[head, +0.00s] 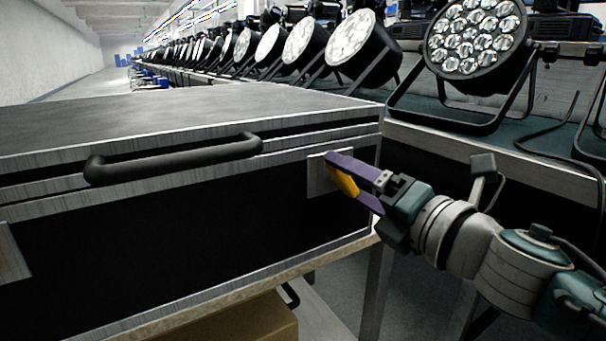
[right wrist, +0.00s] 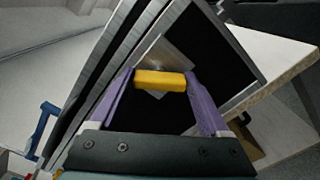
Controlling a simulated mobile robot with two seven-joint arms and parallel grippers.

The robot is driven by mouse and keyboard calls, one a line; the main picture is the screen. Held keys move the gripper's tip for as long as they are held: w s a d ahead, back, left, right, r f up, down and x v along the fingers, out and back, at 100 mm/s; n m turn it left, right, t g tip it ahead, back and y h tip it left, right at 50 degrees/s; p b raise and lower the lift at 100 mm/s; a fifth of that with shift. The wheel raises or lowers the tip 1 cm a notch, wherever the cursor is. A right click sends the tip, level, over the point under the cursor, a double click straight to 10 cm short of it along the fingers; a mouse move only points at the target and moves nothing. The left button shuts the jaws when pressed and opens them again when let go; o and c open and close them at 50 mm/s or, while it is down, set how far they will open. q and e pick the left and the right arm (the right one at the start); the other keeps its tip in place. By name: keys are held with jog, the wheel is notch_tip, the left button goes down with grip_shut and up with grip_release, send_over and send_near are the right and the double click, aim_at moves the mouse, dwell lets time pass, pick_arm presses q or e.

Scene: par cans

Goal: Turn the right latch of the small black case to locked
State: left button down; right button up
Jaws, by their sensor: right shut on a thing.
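The small black case (head: 200,221) with metal edges fills the left and middle of the head view. Its right latch has a square metal plate (head: 318,177) on the front and a yellow turning piece (head: 345,182). My right gripper (head: 345,178), with purple fingers, is at this latch and shut on the yellow piece. In the right wrist view the yellow piece (right wrist: 160,80) lies crosswise between the two fingertips, with the metal plate (right wrist: 168,58) behind it. Part of the plate is hidden by my fingers. My left gripper is not in view.
A dark handle (head: 175,160) sticks out from the case front, left of the latch. The case stands on a wooden-edged table (head: 220,298). A cardboard box (head: 240,322) sits below. A long row of stage lights (head: 350,45) stands on a bench behind.

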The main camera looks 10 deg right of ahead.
jog(key=m+p, duration=0.1)
jog(key=m, duration=0.4)
jog(key=shift+m, duration=1)
jog(key=shift+f+p, duration=0.1)
jog(key=shift+p, duration=0.2)
jog(key=o, duration=1.2)
jog(key=shift+s+d, duration=0.1)
jog(key=shift+s+d, duration=0.15)
jog(key=shift+s, duration=0.25)
jog(key=p+v, duration=0.2)
jog(key=v, duration=0.7)
jog(key=shift+p, duration=0.4)
